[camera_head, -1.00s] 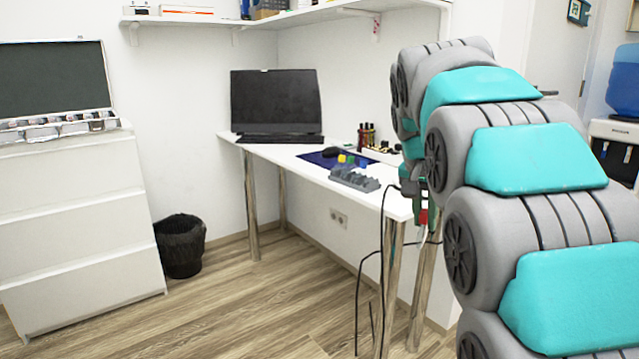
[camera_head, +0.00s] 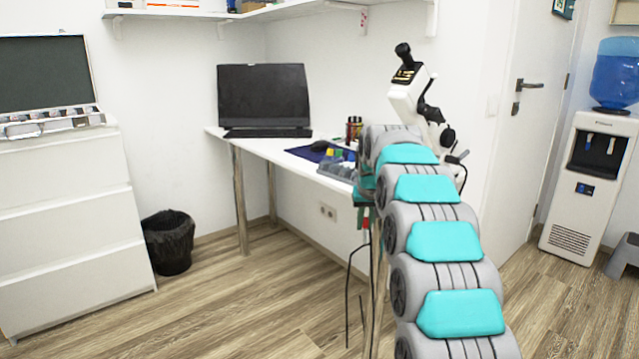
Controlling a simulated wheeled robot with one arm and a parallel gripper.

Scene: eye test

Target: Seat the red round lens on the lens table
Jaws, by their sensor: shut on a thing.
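My gripper (camera_head: 364,207) is small at the far end of my arm, beside the desk's right end, and my arm partly hides it. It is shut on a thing. A small red patch (camera_head: 366,218) shows there, too small to tell whether it is the red round lens. A white instrument with a black eyepiece (camera_head: 410,88) stands behind my arm at the right end of the desk. I cannot make out the lens table on it; its lower part is hidden by my arm.
The white desk (camera_head: 262,147) holds a laptop (camera_head: 264,97), a dark blue mat (camera_head: 303,153), a grey rack (camera_head: 336,169) and small bottles (camera_head: 354,130). A drawer cabinet (camera_head: 70,215), a bin (camera_head: 169,243) and a water cooler (camera_head: 587,185) stand around. The middle floor is clear.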

